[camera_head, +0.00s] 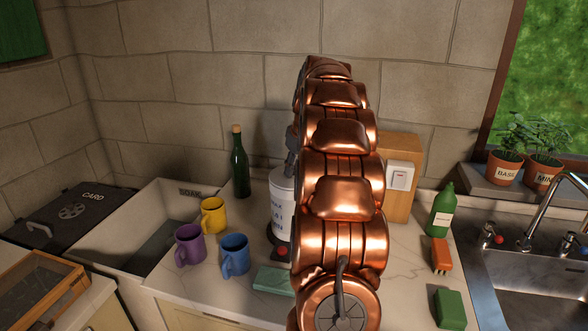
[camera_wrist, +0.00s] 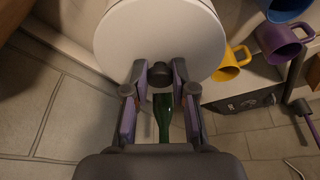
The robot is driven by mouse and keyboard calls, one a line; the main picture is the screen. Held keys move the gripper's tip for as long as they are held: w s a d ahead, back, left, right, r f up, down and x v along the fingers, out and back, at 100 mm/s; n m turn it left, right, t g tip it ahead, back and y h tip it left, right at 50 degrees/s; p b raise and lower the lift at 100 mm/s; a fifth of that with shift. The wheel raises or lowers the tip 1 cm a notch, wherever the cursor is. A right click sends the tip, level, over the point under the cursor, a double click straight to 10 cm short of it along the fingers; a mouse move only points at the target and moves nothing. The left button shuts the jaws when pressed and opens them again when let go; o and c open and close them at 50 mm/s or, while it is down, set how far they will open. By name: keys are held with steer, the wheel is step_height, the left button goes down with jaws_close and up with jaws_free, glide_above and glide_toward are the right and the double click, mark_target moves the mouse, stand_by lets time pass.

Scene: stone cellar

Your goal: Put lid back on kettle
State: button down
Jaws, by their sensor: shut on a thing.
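The white kettle (camera_head: 282,205) with dark lettering stands on the counter, partly hidden behind my copper arm. Its dark base shows a red switch (camera_head: 283,252). In the wrist view my gripper (camera_wrist: 160,75) is shut on the dark knob of a round white lid (camera_wrist: 160,35). The lid fills the top middle of that view and hides what is beneath it. I cannot tell whether the lid touches the kettle. In the head view, my arm hides the lid and most of my gripper.
Purple (camera_head: 190,245), yellow (camera_head: 213,215) and blue (camera_head: 235,255) mugs stand left of the kettle, with a dark green bottle (camera_head: 239,165) behind. A wooden board (camera_head: 400,150) stands right. A green soap bottle (camera_head: 442,212) and brush (camera_head: 441,256) sit by the metal sink (camera_head: 500,270).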

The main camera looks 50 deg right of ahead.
stand_by(0.4)
steer(key=shift+c, duration=1.9)
jaws_free()
steer(key=shift+r, duration=0.1)
steer(key=shift+r+p, duration=1.05)
steer(key=shift+r, duration=2.4)
steer(key=shift+c, duration=0.3)
jaws_close()
steer(key=shift+f+b, duration=1.7)
steer(key=shift+f, duration=0.9)
steer(key=shift+r, duration=0.15)
